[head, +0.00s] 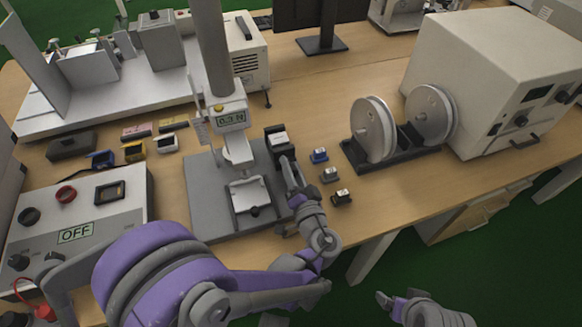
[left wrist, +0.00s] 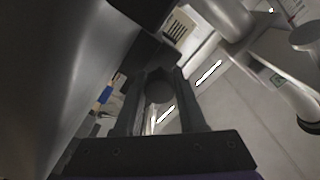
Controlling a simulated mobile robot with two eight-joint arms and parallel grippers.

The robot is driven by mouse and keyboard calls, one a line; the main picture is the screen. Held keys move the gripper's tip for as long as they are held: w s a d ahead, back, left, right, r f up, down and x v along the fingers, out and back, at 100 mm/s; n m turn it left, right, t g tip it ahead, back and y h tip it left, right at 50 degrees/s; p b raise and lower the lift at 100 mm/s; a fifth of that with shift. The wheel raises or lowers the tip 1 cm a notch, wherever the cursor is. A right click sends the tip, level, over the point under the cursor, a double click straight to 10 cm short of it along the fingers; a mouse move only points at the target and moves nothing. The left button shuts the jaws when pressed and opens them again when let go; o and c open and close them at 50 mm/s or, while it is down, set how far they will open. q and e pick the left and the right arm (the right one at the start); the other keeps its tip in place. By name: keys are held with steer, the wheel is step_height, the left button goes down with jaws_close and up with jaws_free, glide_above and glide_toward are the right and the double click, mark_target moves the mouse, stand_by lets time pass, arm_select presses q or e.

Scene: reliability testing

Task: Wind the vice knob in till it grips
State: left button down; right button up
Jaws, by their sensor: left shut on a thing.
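The test stand's small grey vice (head: 249,192) sits on the flat base plate, below the force gauge (head: 231,117), which reads about 0.3 N. My left gripper (head: 276,141) is dark and stands right of the gauge column, at the end of my purple and grey arm. In the left wrist view its two black fingers are shut on a dark round knob (left wrist: 159,91), one finger on each side. In the head view the knob cannot be made out at the gripper. Whether the vice jaws touch anything is too small to tell.
Several small blocks (head: 329,175) stand on the bench right of my gripper, before a stand with two grey discs (head: 373,129). A control box (head: 77,226) marked OFF is at left. The bench's front edge is close to my arm.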

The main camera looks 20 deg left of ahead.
arm_select(q)
steer(key=m, duration=0.8)
steer(key=shift+f+m, duration=0.1)
steer(key=shift+m, duration=0.3)
steer(key=m, duration=0.4)
steer(key=shift+g+b, duration=0.3)
steer(key=m, duration=0.5)
steer(key=c, duration=0.5)
jaws_free()
steer(key=v, duration=1)
steer(key=shift+s+d, duration=0.3)
